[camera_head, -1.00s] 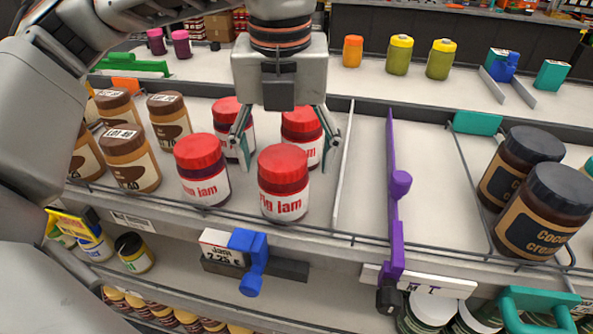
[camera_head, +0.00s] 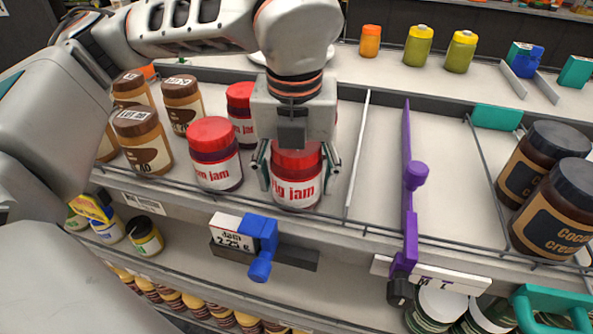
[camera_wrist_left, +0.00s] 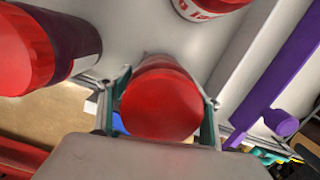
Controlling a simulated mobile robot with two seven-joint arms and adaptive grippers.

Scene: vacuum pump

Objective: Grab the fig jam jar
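The fig jam jar (camera_head: 296,188) has a red lid and a white label with red "Fig jam" lettering. It stands upright at the front of the shelf. My left gripper (camera_head: 299,172) reaches down over it with one finger on each side, and its palm hides part of the lid. In the left wrist view the red lid (camera_wrist_left: 161,105) fills most of the room between the fingers. Whether the fingers press on the jar or leave a small gap is unclear. My right gripper is not in view.
Another red-lidded jam jar (camera_head: 215,155) stands close on the left, and one (camera_head: 242,110) stands behind. A thin divider (camera_head: 358,150) and an empty lane lie to the right, then a purple divider (camera_head: 409,180). A wire rail (camera_head: 370,229) runs along the shelf front.

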